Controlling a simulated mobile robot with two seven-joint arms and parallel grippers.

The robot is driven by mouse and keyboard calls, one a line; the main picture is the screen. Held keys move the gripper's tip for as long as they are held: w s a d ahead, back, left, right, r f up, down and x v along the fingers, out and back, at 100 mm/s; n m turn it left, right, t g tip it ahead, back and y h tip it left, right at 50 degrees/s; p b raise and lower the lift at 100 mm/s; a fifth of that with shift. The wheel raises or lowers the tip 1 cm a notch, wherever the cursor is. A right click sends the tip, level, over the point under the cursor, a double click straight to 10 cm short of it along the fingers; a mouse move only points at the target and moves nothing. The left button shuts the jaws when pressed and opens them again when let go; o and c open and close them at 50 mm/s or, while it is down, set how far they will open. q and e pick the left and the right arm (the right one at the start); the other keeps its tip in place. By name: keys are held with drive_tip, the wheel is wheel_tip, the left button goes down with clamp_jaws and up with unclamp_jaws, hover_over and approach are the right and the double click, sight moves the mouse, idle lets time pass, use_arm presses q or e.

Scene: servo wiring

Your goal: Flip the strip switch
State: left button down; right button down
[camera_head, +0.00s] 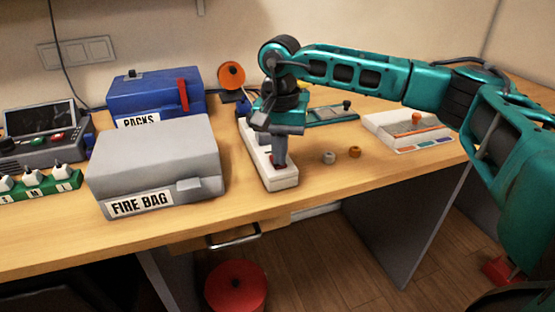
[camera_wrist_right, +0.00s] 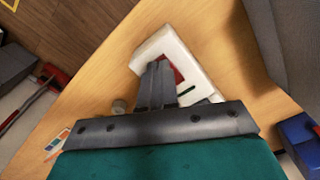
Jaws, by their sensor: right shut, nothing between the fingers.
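The white power strip (camera_head: 265,160) lies on the wooden table, running from the back toward the front edge. My right gripper (camera_head: 280,165) points down over the strip's near end, at or just above its red switch; the fingers hide most of the switch. In the right wrist view the strip (camera_wrist_right: 172,42) shows around the fingertips, with part of the red switch (camera_wrist_right: 179,76) beside them. My right gripper (camera_wrist_right: 158,66) is shut with nothing in it. Whether it touches the switch I cannot tell. My left gripper is not in view.
A grey box labelled FIRE BAG (camera_head: 155,160) stands close to the left of the strip. A blue box (camera_head: 155,95) is behind it. Two small round parts, one grey (camera_head: 329,157) and one brass (camera_head: 354,152), lie to the right. A white tray (camera_head: 410,131) sits further right.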

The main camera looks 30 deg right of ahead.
drive_tip(key=shift+r+p, duration=2.45)
drive_tip(key=shift+r, duration=0.95)
